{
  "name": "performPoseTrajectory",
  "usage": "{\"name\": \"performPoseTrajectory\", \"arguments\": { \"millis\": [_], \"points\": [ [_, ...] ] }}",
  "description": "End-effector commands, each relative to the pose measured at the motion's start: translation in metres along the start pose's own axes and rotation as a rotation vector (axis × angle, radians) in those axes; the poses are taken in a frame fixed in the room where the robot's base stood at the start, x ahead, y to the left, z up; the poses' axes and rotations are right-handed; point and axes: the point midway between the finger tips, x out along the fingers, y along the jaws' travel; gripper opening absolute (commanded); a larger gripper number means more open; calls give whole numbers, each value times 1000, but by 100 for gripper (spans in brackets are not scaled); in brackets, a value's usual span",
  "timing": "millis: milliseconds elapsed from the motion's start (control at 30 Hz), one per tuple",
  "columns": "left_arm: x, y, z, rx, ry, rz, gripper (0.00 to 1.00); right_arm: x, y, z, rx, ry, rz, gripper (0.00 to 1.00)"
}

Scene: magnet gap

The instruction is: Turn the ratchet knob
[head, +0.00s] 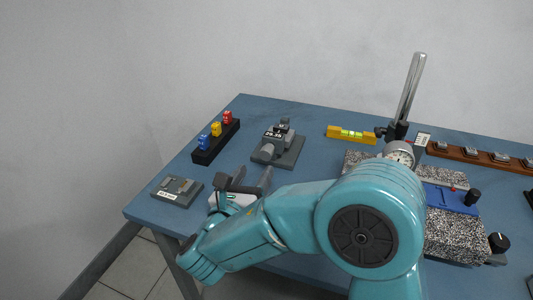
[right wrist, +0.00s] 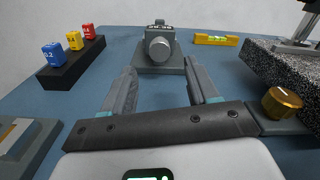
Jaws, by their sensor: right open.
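A grey device with a small dark display (head: 278,132) stands on the blue table. Its round grey ratchet knob (head: 266,148) faces the front; in the right wrist view the knob (right wrist: 159,49) shows end-on, near the top middle. My right gripper (head: 252,181) is in front of the device in the head view. In the right wrist view its two fingers (right wrist: 160,80) are spread, with nothing between them. The knob lies beyond the fingertips, roughly centred between them, and looks apart from them. My left gripper is not in view.
A black rack (head: 216,142) with blue, yellow and red blocks stands left. A grey labelled plate (head: 178,190) lies at the front left. A yellow level (head: 351,134) is behind. A speckled block (head: 452,232) stands right; a brass knob (right wrist: 282,101) is close beside my right gripper.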

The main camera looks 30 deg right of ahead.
Motion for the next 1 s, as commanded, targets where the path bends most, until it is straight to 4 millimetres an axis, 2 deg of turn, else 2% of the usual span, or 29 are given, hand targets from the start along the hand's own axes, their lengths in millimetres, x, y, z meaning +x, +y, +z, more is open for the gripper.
{"name": "performPoseTrajectory", "arguments": {
  "millis": [100, 333, 500, 800, 833, 900, 1000],
  "points": [
    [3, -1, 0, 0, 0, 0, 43, 31, -1, -1, 1, 2, -5, 59],
    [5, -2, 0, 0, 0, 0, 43, 76, 0, 0, 1, 0, -3, 59],
    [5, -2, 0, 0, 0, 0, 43, 90, 1, 0, -1, 0, 0, 59],
    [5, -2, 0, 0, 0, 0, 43, 92, 1, 0, -1, -1, 1, 59],
    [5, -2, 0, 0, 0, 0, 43, 92, 1, 0, -1, -1, 1, 53],
    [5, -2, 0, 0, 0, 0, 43, 92, 1, 0, -1, -1, 1, 30],
    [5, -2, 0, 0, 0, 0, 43, 92, 1, 0, -1, -1, 0, 3]
  ]
}}
